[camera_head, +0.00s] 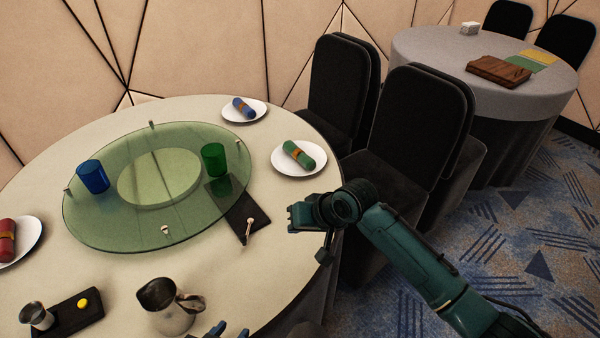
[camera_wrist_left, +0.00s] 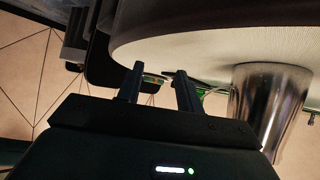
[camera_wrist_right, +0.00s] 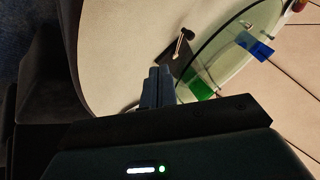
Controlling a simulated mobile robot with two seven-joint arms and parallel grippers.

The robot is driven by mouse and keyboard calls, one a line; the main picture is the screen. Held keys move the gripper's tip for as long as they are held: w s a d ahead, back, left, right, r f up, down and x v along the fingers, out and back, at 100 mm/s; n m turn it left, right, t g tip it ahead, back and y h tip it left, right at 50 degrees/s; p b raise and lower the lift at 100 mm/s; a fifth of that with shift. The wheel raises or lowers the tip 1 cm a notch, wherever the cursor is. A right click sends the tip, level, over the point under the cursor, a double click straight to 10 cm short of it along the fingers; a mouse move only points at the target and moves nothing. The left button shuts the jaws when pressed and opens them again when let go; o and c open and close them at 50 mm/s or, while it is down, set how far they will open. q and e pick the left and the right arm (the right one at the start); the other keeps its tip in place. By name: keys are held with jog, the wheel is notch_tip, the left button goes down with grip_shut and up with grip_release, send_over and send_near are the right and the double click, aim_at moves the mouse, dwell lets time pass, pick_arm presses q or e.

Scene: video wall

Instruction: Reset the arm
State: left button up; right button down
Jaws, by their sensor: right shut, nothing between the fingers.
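My left gripper (camera_head: 230,331) shows only its fingertips at the bottom edge of the head view, by the table's near edge. In the left wrist view (camera_wrist_left: 158,86) its two fingers stand apart with nothing held. The metal pitcher (camera_wrist_left: 270,100) is close beside it. My right gripper (camera_head: 295,217) is at the end of the teal arm from the right, over the table's right edge. In the right wrist view (camera_wrist_right: 158,85) its fingers are together and empty, pointing toward the table.
The round table (camera_head: 130,285) carries a glass turntable (camera_head: 95,230) with a blue cup (camera_head: 92,176) and a green cup (camera_head: 213,159). The pitcher (camera_head: 170,306) and a dark tray (camera_head: 75,318) are near the front. Black chairs (camera_head: 425,115) stand right of the table.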

jog(key=shift+t+y, duration=0.4)
jog(key=shift+t, duration=0.4)
jog(key=s+f, duration=0.2)
jog(key=s+d+f, duration=0.1)
jog(key=s+f, duration=0.1)
jog(key=shift+s+d+f, duration=0.15)
jog(key=shift+s+f, duration=0.1)
jog(key=shift+f, duration=0.1)
jog(key=s+d+f+t+h, duration=0.2)
jog(key=s+d, duration=0.5)
jog(key=s+d+f+t+h, duration=0.1)
jog(key=s+d+f+t, duration=0.1)
jog(key=s+d, duration=0.6)
jog(key=shift+s+f+t+h, duration=0.3)
jog(key=shift+t+h, duration=0.1)
jog(key=shift+t, duration=0.2)
